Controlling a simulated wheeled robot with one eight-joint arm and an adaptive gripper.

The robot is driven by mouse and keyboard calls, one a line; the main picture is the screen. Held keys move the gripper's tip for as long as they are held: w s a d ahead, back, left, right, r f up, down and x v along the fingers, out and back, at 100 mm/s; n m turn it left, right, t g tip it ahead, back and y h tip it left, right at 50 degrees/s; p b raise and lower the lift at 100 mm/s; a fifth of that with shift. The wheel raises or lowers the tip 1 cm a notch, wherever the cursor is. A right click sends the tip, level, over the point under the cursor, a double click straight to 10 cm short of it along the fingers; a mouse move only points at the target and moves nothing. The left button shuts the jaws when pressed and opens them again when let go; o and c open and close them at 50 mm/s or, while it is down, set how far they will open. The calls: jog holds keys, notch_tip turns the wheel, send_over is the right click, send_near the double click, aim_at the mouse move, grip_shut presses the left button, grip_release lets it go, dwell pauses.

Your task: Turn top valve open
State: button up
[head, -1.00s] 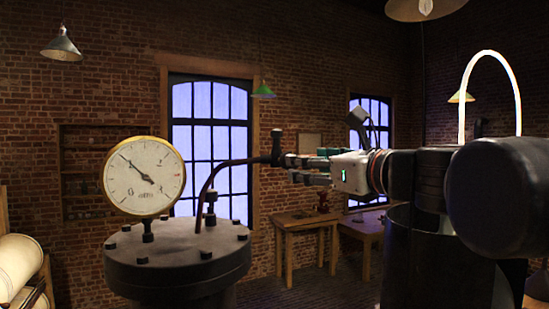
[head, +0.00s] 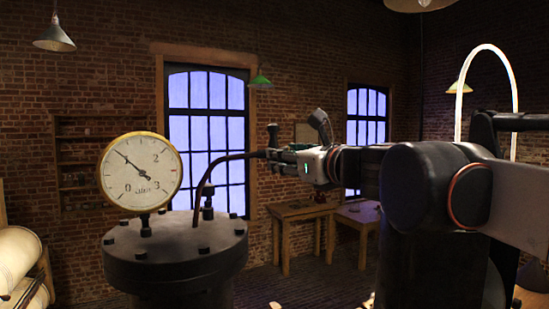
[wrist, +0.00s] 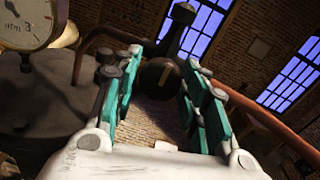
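The top valve is a dark, rounded body (wrist: 160,77) with a small yellowish mark and a dark upright handle (wrist: 181,30). The handle also shows in the head view (head: 272,136), at the end of a thin curved pipe (head: 222,160). My gripper (wrist: 163,60) is open, with a teal-padded finger on each side of the valve body in the wrist view. In the head view my gripper (head: 274,156) reaches left to the pipe end, just below the handle. Contact between the fingers and the valve cannot be made out.
A round brass-rimmed gauge (head: 141,172) stands on a dark bolted vessel (head: 175,254) left of my gripper. Its needle points to the upper left. A wooden table (head: 298,211) stands behind near the brick wall. A reddish pipe (wrist: 262,119) crosses the right of the wrist view.

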jog(key=c, duration=0.4)
jog(key=shift+n, duration=0.3)
jog(key=n, duration=0.7)
jog(key=shift+n+h+b, duration=0.3)
jog(key=shift+n+b, duration=0.1)
jog(key=n, duration=0.4)
jog(key=n+h, duration=0.1)
jog(key=n, duration=0.3)
jog(key=shift+r+n+b, duration=0.1)
jog(key=shift+n+b, duration=0.2)
jog(key=shift+b, duration=0.05)
jog(key=o, duration=1.1)
jog(key=shift+c, duration=0.2)
